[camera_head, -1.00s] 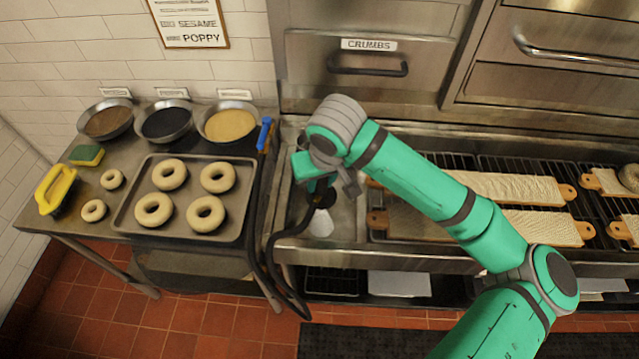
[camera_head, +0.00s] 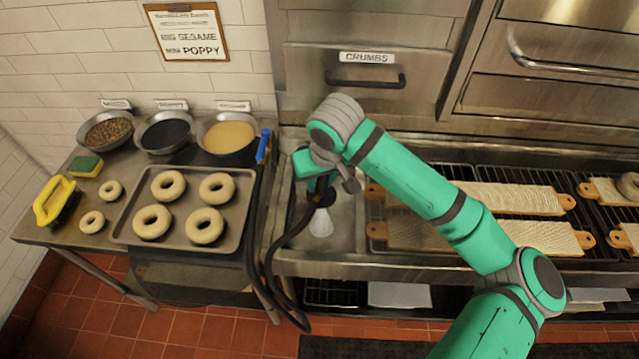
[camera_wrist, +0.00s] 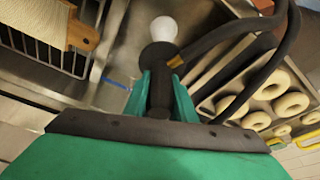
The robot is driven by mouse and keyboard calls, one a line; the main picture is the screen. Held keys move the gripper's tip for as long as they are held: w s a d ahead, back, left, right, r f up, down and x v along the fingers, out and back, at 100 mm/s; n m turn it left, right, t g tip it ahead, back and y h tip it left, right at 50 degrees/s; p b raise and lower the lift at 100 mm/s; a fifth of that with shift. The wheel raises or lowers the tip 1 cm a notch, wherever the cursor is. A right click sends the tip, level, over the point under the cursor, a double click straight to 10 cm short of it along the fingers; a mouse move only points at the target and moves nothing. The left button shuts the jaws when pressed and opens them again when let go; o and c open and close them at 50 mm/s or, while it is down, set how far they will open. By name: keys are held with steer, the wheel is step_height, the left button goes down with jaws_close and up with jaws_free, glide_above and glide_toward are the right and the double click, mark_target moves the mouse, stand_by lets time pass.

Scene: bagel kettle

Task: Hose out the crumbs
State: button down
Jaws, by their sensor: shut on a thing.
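My gripper (camera_wrist: 160,88) is shut on a dark hose nozzle (camera_wrist: 158,55) with a black hose (camera_wrist: 228,38) trailing from it. In the head view the nozzle (camera_head: 322,193) points down into a steel basin (camera_head: 345,228) left of the racks. A whitish cone (camera_head: 321,222) shows below the nozzle, and a white rounded shape (camera_wrist: 163,29) at its end in the wrist view; I cannot tell whether it is spray or a solid tip. A steel drawer labelled CRUMBS (camera_head: 367,78) is shut above the basin. I cannot make out any crumbs.
The left table holds a tray (camera_head: 240,222) of bagels, loose bagels, several topping bowls (camera_head: 228,133), a sponge (camera_head: 86,166) and a yellow-handled tool (camera_head: 50,200). Cloth-covered boards (camera_head: 510,190) lie on racks at right. The hose (camera_head: 270,262) loops down between table and basin.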

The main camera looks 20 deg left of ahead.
steer(key=shift+w+a, duration=0.25)
steer(key=shift+w, duration=0.65)
steer(key=shift+w+a, duration=0.25)
steer(key=shift+w, duration=0.65)
stand_by(0.6)
